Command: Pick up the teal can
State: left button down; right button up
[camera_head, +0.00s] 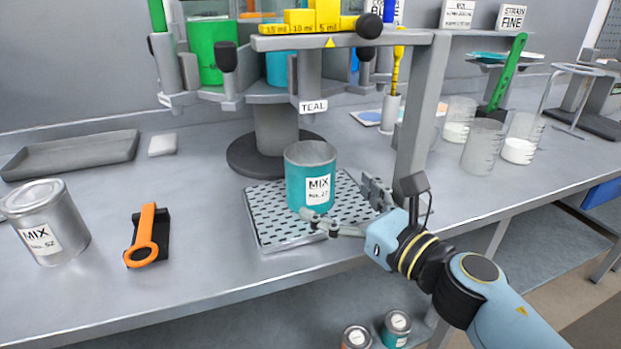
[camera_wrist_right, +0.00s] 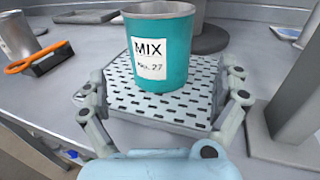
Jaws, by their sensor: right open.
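The teal can (camera_head: 311,178) stands upright on a perforated grey tray (camera_head: 268,236) under the dispenser. It has an open top and a white label reading MIX. My right gripper (camera_head: 340,205) is at the front right of the can, with its fingers spread. In the right wrist view the can (camera_wrist_right: 171,75) stands ahead, between and beyond the two open fingers (camera_wrist_right: 165,105). I see no finger clearly touching it. My left gripper is not in view.
A grey dispenser post (camera_head: 415,125) stands right of the tray. A silver MIX can (camera_head: 48,225) and an orange-handled tool (camera_head: 147,238) sit to the left. Clear beakers (camera_head: 482,145) stand at right. The bench's front edge is close to the tray.

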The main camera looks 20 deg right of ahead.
aim_at(296, 150)
jog(key=shift+x, duration=1.15)
jog(key=p+x, duration=0.1)
jog(key=x, duration=0.4)
jog(key=shift+w, duration=0.2)
jog(key=shift+r, duration=0.1)
jog(key=c, duration=1.5)
jog(key=shift+c, duration=0.2)
jog(key=shift+r, duration=0.1)
jog(key=shift+r+p, duration=1.1)
jog(key=shift+r, duration=0.6)
jog(key=b+v, duration=0.4)
jog(key=v, duration=1.4)
jog(key=shift+b, duration=0.35)
